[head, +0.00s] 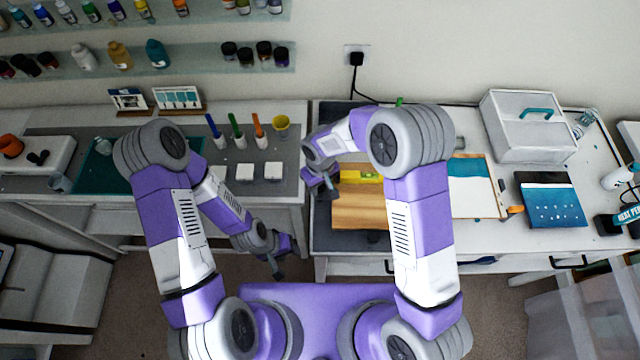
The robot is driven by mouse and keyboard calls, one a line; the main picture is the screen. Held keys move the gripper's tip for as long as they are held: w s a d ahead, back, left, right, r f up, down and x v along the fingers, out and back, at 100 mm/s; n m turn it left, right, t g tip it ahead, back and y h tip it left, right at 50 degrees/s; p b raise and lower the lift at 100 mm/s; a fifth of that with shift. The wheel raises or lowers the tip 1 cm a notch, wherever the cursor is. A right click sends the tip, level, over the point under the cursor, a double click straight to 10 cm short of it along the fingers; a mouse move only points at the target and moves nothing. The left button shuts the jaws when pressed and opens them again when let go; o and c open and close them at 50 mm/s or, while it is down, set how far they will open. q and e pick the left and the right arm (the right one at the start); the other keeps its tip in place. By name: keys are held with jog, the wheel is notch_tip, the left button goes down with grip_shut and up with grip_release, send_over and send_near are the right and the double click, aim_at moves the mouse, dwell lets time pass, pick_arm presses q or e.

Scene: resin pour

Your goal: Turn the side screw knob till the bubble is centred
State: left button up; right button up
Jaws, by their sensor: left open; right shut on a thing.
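A wooden board (362,212) lies on a dark mat on the right-hand bench. A yellow spirit level (358,177) lies across its back part; its bubble is too small to read. My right gripper (324,192) is at the board's left edge, shut on what appears to be the side screw knob. The knob itself is hidden by the fingers. My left gripper (280,268) is open and empty, in front of the benches and below the board. My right arm covers part of the board's right side.
A canvas panel (473,186), a blue picture (550,200) and a white box (530,125) lie right of the board. A gap separates the benches.

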jog(key=shift+f+n+b, duration=0.1)
jog(key=shift+n+b, duration=0.55)
jog(key=shift+n, duration=0.35)
jog(key=n, duration=0.2)
jog(key=shift+n+b, duration=0.3)
jog(key=shift+b, duration=0.1)
jog(key=o, duration=1)
jog(key=shift+o, duration=0.2)
jog(key=shift+r, duration=0.25)
notch_tip(320, 180, up, 7)
jog(key=shift+r, duration=0.2)
